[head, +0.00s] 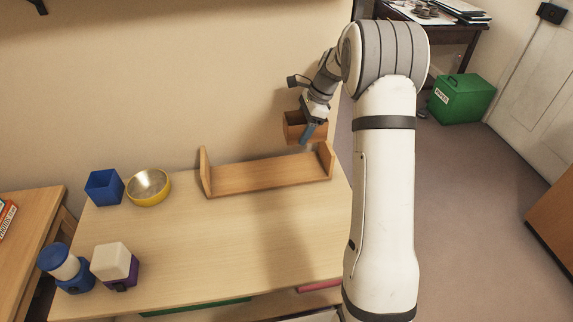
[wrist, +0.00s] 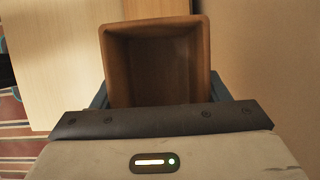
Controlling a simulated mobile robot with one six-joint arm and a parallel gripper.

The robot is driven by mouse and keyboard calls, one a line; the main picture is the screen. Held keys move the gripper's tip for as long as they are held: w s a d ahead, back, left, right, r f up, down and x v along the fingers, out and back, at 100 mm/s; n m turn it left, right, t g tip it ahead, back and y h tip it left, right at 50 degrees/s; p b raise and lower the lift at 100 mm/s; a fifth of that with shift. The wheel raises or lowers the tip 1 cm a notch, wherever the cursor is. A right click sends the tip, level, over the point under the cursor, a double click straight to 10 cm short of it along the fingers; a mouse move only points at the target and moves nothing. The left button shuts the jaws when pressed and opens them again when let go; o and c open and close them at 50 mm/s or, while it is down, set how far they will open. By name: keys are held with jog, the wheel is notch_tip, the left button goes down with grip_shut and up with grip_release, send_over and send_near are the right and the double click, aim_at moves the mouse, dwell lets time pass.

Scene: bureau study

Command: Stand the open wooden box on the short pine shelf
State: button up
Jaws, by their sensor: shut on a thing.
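The open wooden box (head: 292,128) is in my gripper (head: 308,135) in the head view, above the right end of the shelf and close to the wall. In the wrist view the box (wrist: 155,65) shows its open mouth and an empty inside, with the jaws (wrist: 158,95) on either side of it. My gripper is shut on the box. The short pine shelf (head: 265,175) stands on the desk, with an upright end board at each end. Its board is bare. The gap between box and shelf is hard to judge.
A yellow bowl (head: 149,187) and a blue cube-shaped holder (head: 104,187) stand left of the shelf. A blue-and-white jar (head: 66,268) and a white-and-purple block (head: 115,265) are at the front left. The desk (head: 215,240) in front of the shelf is clear.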

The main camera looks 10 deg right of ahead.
aim_at(296, 168)
notch_tip(296, 168, down, 13)
jog(key=shift+f+b, duration=0.1)
jog(key=shift+b, duration=0.9)
jog(key=shift+f, duration=0.1)
jog(key=o, duration=1)
jog(key=shift+o, duration=0.2)
